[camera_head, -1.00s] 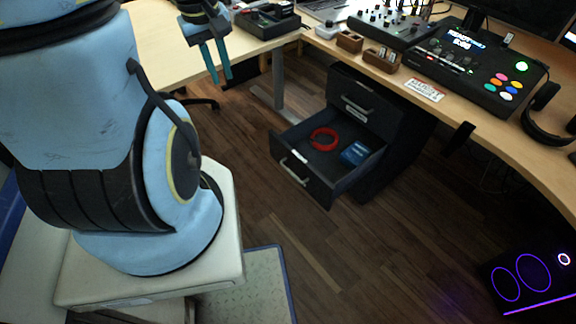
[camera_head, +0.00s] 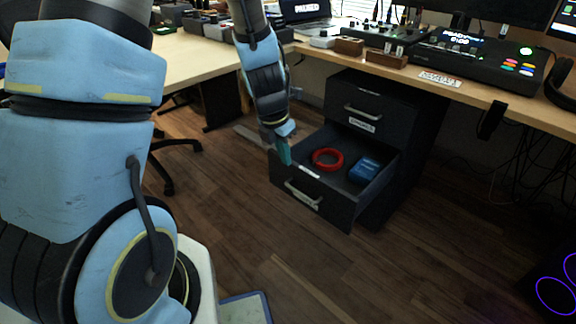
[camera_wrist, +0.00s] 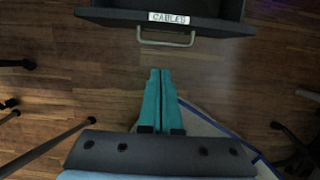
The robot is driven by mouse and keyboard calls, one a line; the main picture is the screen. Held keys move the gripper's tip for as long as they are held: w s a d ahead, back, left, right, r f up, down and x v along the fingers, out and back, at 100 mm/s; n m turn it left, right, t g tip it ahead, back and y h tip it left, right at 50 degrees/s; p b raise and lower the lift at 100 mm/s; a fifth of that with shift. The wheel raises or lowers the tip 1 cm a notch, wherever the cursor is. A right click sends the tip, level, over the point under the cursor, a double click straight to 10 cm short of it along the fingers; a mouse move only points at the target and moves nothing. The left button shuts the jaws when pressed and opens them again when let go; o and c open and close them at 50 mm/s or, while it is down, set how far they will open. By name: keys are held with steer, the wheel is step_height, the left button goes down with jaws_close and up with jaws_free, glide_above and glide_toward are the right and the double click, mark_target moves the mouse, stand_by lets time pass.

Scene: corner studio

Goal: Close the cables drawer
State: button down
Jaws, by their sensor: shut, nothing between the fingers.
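The cables drawer (camera_head: 328,199) is pulled well out of the dark cabinet (camera_head: 388,122) under the desk. A red coiled cable (camera_head: 328,159) and a blue box (camera_head: 364,170) lie in it. In the wrist view, the drawer front (camera_wrist: 205,22) has a white "CABLES" label and a pale bar handle (camera_wrist: 166,39). My gripper (camera_head: 285,158) is at the left end of the drawer front in the head view. Its teal fingers (camera_wrist: 160,75) are together and empty, pointing at the handle with floor showing between. I cannot tell the exact gap in depth.
A closed upper drawer (camera_head: 365,112) with its own handle sits above the open one. The desk (camera_head: 455,88) overhangs the cabinet and carries a control panel and other gear. An office chair base (camera_head: 170,150) stands at left. Wooden floor (camera_head: 400,275) in front is clear.

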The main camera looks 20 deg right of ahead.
mark_target(301, 168)
steer(key=d+f, duration=0.1)
steer(key=f, duration=0.1)
steer(key=w+d+f+b, duration=0.1)
steer(key=f, duration=0.2)
steer(key=w+d+f+b, duration=0.1)
steer(key=d+f, duration=0.1)
steer(key=f, duration=0.1)
steer(key=shift+f, duration=0.2)
steer(key=shift+w+d, duration=0.5)
steer(key=shift+d, duration=0.15)
steer(key=shift+d, duration=0.1)
